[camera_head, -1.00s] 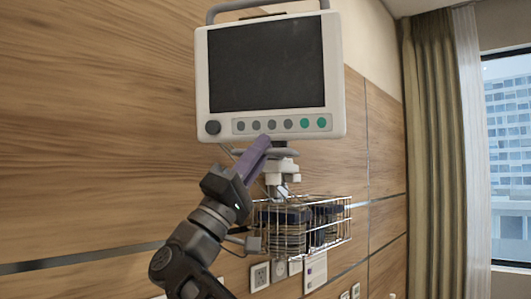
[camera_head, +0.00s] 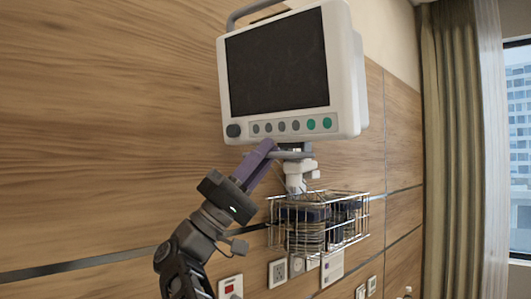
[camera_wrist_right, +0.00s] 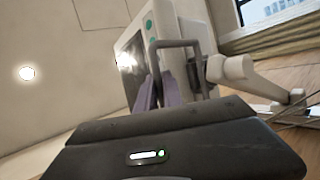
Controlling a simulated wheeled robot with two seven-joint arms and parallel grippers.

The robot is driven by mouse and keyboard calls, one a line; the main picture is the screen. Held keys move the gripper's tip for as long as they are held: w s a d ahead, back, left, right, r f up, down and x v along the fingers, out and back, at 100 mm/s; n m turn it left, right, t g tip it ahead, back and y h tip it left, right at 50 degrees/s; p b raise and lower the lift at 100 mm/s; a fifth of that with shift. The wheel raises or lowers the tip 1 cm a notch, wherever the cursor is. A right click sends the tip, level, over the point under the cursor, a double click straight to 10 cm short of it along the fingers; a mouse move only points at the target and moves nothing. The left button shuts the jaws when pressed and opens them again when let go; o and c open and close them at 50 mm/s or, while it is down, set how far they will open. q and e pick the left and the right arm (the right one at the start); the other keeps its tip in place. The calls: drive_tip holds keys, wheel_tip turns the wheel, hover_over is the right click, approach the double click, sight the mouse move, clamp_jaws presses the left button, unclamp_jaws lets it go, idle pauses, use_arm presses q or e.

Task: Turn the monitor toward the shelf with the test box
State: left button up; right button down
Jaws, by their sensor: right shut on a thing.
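The monitor (camera_head: 277,63), white with a dark screen and a row of buttons, is on a wall mount (camera_head: 298,175). Its screen faces somewhat left, and its right side shows. A grey handle bar (camera_head: 292,155) runs under its lower edge. My right gripper (camera_head: 268,147), with purple fingers, reaches up from the lower left and is shut on this bar. In the right wrist view the purple fingers (camera_wrist_right: 160,93) are at the grey bar (camera_wrist_right: 176,44), beside the monitor (camera_wrist_right: 140,45). The exact contact is partly hidden. My left gripper, the shelf and the test box are not in view.
A wire basket (camera_head: 335,225) with dark blue items hangs below the monitor, close to my right arm. Wall sockets (camera_head: 278,272) are below it. The wood-panelled wall (camera_head: 110,120) is behind. A curtain (camera_head: 450,130) and window are on the right.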

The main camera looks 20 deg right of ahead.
drive_tip(key=shift+r, duration=0.2)
drive_tip(key=c, duration=1.5)
unclamp_jaws()
drive_tip(key=shift+f, duration=0.1)
drive_tip(key=shift+f, duration=0.1)
drive_tip(key=shift+a+f+b, duration=0.3)
drive_tip(key=shift+f+b, duration=0.05)
drive_tip(key=shift+f, duration=0.1)
drive_tip(key=b+v, duration=0.2)
drive_tip(key=v, duration=0.4)
drive_tip(key=shift+a+f, duration=0.15)
drive_tip(key=shift+a, duration=0.15)
